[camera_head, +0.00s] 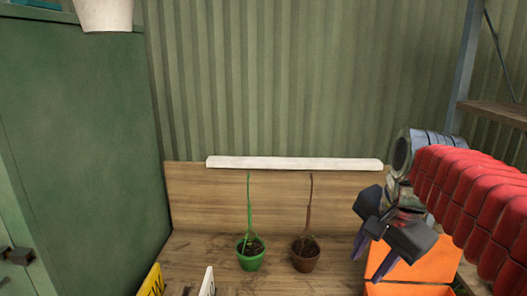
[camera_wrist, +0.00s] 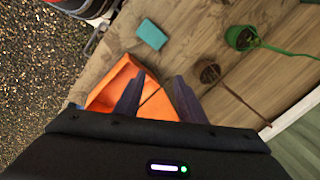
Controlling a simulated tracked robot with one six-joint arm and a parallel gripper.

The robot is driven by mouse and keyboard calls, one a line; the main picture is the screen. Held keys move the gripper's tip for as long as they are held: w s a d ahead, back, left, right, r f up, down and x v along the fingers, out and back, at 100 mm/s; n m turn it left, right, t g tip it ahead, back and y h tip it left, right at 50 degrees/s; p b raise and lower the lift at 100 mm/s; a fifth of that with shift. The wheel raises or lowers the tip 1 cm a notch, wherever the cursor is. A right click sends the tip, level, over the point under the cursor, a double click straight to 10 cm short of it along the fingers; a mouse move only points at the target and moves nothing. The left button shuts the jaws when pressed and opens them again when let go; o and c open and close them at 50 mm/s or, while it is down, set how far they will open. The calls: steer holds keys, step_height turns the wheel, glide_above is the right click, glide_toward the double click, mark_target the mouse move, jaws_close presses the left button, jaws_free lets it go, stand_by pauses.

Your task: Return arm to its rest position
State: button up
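My gripper (camera_head: 367,268) is at the right of the head view, at the end of my red-sleeved arm, pointing downward. Its two dark fingers stand apart with nothing between them, as the wrist view (camera_wrist: 160,78) also shows. It is open and empty. An orange container (camera_head: 418,262) is beside and behind the fingers in the head view. In the wrist view the orange container (camera_wrist: 113,78) lies beyond and partly behind the fingers. I cannot tell from these frames how far above the bench the fingertips are.
A green pot (camera_head: 250,262) and a brown pot (camera_head: 305,263), each with a thin upright stem, stand on the wooden bench left of my gripper. A teal block (camera_wrist: 151,35) lies near the container. A green cabinet (camera_head: 75,140) bounds the left; a shelf (camera_head: 495,111) is at right.

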steer(key=s+a+f+n+t, duration=0.2)
steer(key=s+a+f+n, duration=0.2)
steer(key=s+f+n, duration=0.5)
steer(key=s+n, duration=0.1)
steer(key=n, duration=0.2)
steer(key=shift+s+a+f+h, duration=0.25)
steer(key=shift+s+f+h, duration=0.05)
steer(key=shift+s+f, duration=0.1)
steer(key=shift+c, duration=0.6)
